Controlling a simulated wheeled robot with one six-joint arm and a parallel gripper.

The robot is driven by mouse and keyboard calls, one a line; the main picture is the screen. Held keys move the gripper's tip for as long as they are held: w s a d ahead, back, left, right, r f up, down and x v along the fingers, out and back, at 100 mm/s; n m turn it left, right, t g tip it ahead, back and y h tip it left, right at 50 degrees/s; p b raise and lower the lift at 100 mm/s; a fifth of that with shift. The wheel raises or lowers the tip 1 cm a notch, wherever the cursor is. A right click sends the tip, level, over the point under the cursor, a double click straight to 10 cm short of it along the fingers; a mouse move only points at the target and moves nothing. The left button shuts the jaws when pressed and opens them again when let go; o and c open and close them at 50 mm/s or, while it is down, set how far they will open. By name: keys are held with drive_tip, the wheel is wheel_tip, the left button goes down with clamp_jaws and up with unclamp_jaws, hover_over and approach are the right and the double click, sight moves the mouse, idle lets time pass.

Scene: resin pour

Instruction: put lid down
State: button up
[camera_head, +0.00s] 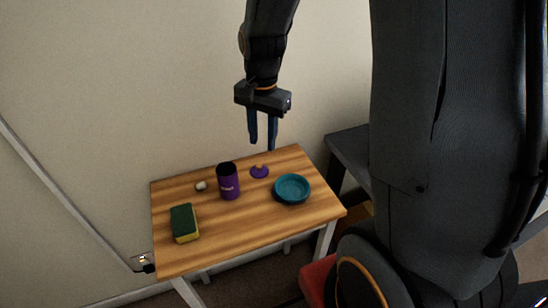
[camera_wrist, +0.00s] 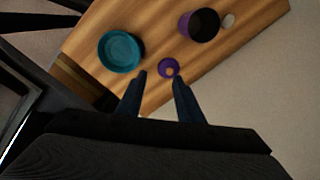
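The lid (camera_head: 260,172) is a small purple disc with an orange knob, lying on the wooden table near its back edge. It also shows in the wrist view (camera_wrist: 168,68), beyond my fingertips. A purple cup (camera_head: 228,182) with a dark open top stands upright to the left of the lid; it shows in the wrist view too (camera_wrist: 199,25). My gripper (camera_head: 262,145) has two blue fingers spread apart, with nothing between them. It hangs above the back of the table, apart from the lid. In the wrist view, the fingers (camera_wrist: 160,76) point toward the lid.
A teal bowl (camera_head: 292,188) is right of the lid. A green and yellow sponge (camera_head: 185,223) lies at the front left of the table (camera_head: 240,231). A small white object (camera_head: 201,186) lies left of the cup. The table's front middle is clear. A wall stands behind.

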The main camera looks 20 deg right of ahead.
drive_tip(key=s+n, duration=1)
drive_tip(key=s, duration=0.2)
drive_tip(key=shift+s+a+r, duration=0.15)
drive_tip(key=shift+s+r, duration=0.1)
drive_tip(key=shift+r, duration=0.05)
